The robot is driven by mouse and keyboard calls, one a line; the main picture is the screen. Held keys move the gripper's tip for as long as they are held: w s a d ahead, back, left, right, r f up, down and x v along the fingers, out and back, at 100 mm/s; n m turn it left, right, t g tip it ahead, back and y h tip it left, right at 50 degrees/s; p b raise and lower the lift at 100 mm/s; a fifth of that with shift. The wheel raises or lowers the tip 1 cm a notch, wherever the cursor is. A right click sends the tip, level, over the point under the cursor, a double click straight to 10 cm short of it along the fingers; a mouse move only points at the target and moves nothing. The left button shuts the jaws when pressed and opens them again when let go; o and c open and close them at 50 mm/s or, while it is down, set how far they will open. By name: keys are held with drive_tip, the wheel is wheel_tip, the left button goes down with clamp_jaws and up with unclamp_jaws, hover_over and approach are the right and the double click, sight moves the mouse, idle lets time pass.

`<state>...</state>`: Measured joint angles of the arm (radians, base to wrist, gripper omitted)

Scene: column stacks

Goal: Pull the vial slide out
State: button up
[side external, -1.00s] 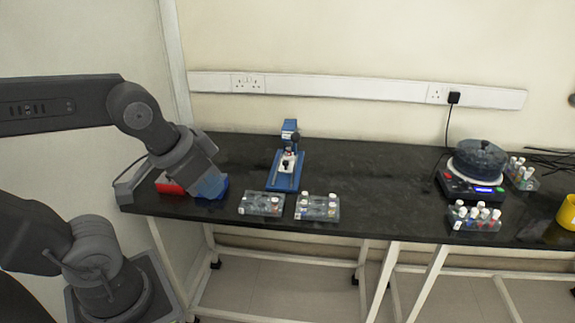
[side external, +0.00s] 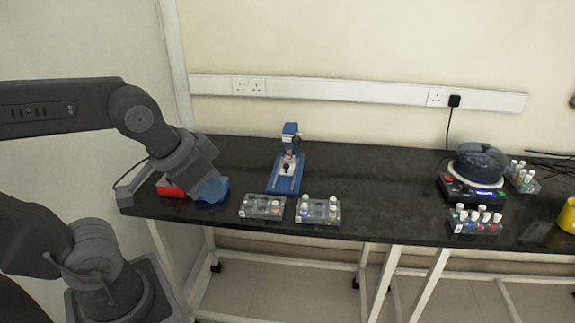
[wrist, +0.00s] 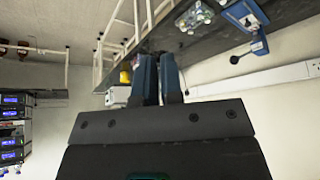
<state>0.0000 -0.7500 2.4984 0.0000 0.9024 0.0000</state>
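The blue vial stand (side external: 287,172) stands upright on the dark bench, left of the bench's middle. It has a long blue base, a pale slide (side external: 286,184) along it and a blue head at the back. A small vial seems to stand under the head; the details are too small to tell. The stand (wrist: 243,16) also shows at the upper right of the wrist view. My gripper (side external: 212,190) is at the left end of the bench, well left of the stand and apart from it. Its blue fingers (wrist: 159,78) are close together, with nothing seen between them.
Two clear vial racks (side external: 262,207) (side external: 318,210) stand at the bench's front edge, before the stand. A red object (side external: 170,187) lies beside my gripper. A domed device (side external: 480,165), more vials (side external: 474,219) and a yellow container (side external: 567,213) are at right. The bench middle is clear.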

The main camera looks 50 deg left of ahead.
drive_tip(key=o, duration=0.5)
wheel_tip(320, 180, up, 5)
drive_tip(key=shift+f, duration=0.1)
drive_tip(key=shift+c, duration=0.2)
drive_tip(key=shift+o, duration=0.7)
drive_tip(key=shift+w+a+r, duration=0.25)
drive_tip(key=shift+w+r, duration=0.4)
drive_tip(key=shift+w, duration=0.05)
drive_tip(key=shift+o, duration=0.9)
drive_tip(key=w+a+r, duration=0.2)
drive_tip(key=w, duration=0.2)
drive_tip(key=w+a+r+n, duration=0.1)
drive_tip(key=w+r, duration=0.1)
drive_tip(key=w, duration=0.3)
drive_tip(key=shift+w+a+r+y, duration=0.15)
drive_tip(key=shift+a+r+y, duration=0.15)
drive_tip(key=shift+a, duration=0.05)
drive_tip(key=n+g+y, duration=0.1)
drive_tip(key=n+g, duration=0.1)
drive_tip(key=n, duration=0.1)
hover_over(286, 165)
drive_tip(key=s+d, duration=0.2)
drive_tip(key=s, duration=0.3)
wheel_tip(286, 165, down, 25)
drive_tip(key=shift+t, duration=0.3)
drive_tip(key=x, duration=1.3)
drive_tip(key=shift+f, duration=0.2)
drive_tip(key=shift+c, duration=0.4)
